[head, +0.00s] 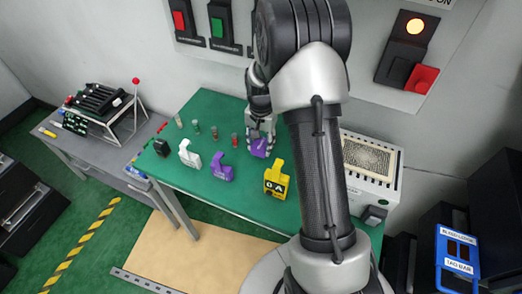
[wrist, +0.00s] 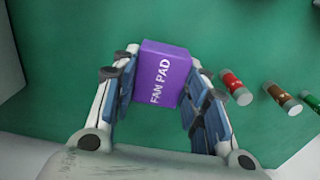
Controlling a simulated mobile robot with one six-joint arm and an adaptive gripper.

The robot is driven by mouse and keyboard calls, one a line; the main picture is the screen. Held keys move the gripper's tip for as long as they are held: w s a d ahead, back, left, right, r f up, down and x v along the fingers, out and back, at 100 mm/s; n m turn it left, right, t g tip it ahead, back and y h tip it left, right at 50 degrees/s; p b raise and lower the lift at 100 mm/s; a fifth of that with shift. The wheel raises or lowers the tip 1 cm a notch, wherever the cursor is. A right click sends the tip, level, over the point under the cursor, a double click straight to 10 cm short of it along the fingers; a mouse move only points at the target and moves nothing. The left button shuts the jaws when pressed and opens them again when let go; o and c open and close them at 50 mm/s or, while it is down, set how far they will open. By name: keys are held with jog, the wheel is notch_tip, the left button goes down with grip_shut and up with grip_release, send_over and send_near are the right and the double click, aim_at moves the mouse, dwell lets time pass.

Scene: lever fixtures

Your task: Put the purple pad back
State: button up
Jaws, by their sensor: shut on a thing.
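The purple pad (wrist: 163,78) is a small block with "FAN PAD" in white on its face. It sits between the blue-lined fingers of my gripper (wrist: 162,70), which is shut on it. In the head view the pad (head: 260,148) shows below my gripper (head: 261,136), over the far right part of the green table (head: 190,187). I cannot tell whether the pad touches the table. A purple hook-shaped piece (head: 221,169) stands on the table to the left of the pad, apart from it.
A white hook-shaped piece (head: 189,154) and a yellow one marked "OA" (head: 276,181) stand nearby. Several small cylinders, one red-banded (wrist: 235,88), lie or stand near the gripper. A white boxed unit (head: 368,165) is at the right, behind my arm. The table's front left is clear.

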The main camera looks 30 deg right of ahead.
notch_tip(320, 180, down, 3)
jog(key=shift+f+b, duration=0.1)
jog(key=shift+b, duration=0.3)
jog(key=o, duration=0.9)
jog(key=shift+o, duration=0.2)
notch_tip(320, 180, up, 12)
jog(key=p, duration=0.3)
jog(key=shift+r, duration=0.2)
notch_tip(320, 180, up, 8)
jog(key=n+t, duration=0.1)
jog(key=n, duration=0.1)
send_over(261, 144)
jog(key=s+a, duration=0.3)
jog(key=s+a+r+n+t, duration=0.1)
jog(key=s+a+r+n, duration=0.2)
jog(key=s+a+r, duration=0.4)
jog(key=s+a+r+n+t, duration=0.1)
jog(key=s+a+r+n, duration=0.1)
jog(key=s, duration=0.5)
jog(key=s+a+r+n+t, duration=0.1)
jog(key=s+a+n, duration=0.1)
jog(key=s, duration=0.6)
jog(key=shift+s+r+n+t, duration=0.25)
jog(key=shift+r+n+t, duration=0.1)
jog(key=shift+n, duration=0.35)
